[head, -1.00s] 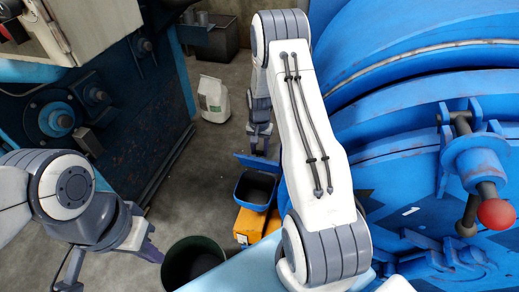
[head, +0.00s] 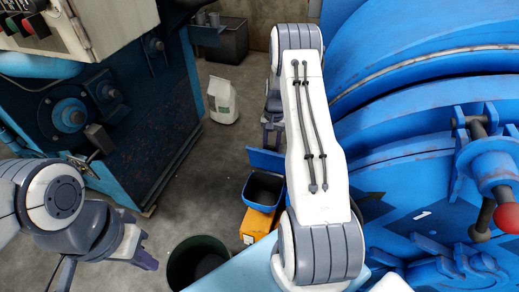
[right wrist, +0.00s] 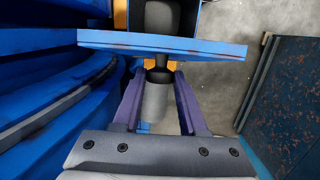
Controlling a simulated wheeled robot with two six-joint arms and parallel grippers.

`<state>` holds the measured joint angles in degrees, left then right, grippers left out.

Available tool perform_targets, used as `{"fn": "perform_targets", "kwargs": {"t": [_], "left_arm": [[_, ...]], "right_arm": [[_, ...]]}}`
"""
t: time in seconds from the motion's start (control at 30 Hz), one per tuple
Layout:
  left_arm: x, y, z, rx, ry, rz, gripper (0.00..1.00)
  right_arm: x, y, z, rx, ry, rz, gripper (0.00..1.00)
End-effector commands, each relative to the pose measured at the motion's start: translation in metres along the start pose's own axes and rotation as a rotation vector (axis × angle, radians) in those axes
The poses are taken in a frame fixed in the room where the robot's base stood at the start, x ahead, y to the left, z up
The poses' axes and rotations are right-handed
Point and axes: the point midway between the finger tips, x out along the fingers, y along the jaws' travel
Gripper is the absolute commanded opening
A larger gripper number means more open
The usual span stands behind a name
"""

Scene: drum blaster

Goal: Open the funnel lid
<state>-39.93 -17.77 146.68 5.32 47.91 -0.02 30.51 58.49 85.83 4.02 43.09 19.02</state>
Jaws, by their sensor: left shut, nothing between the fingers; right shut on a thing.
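The blue funnel (head: 262,207) is a box with a dark open mouth, right of centre in the head view. Its blue lid (head: 265,161) stands raised along the far edge of the mouth. In the right wrist view the lid (right wrist: 160,45) is seen edge-on, like a bar across the top. My right gripper (head: 272,138) is shut on the lid's grey handle (right wrist: 155,100), which sits between the purple fingers. My upper right arm hides part of this area. My left gripper (head: 148,262) is shut and empty at lower left, well apart from the funnel.
A large blue drum machine (head: 420,120) fills the right side, with a red-knobbed lever (head: 505,217). A dark bucket (head: 198,262) stands below. A yellow box (head: 256,226) is under the funnel. A white bag (head: 222,101) stands on open floor (head: 215,170).

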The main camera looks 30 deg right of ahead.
Motion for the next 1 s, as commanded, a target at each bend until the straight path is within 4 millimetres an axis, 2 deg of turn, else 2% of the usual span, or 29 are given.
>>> {"fn": "perform_targets", "kwargs": {"t": [0.03,0.4,0.7,1.0], "left_arm": [[0.005,0.000,0.000,0.000,0.000,0.000,0.00],[0.027,-0.002,0.001,0.000,0.000,0.000,0.00],[0.036,-0.003,0.002,0.000,0.000,0.000,0.00],[0.037,-0.003,0.002,0.000,0.000,0.000,0.00]], "right_arm": [[-0.001,0.004,-0.013,0.006,0.018,-0.006,0.00],[0.004,0.012,-0.049,0.005,0.023,-0.006,0.00],[0.007,0.011,-0.064,0.004,0.022,-0.005,0.00],[0.007,0.012,-0.065,0.004,0.019,-0.004,0.00]]}}
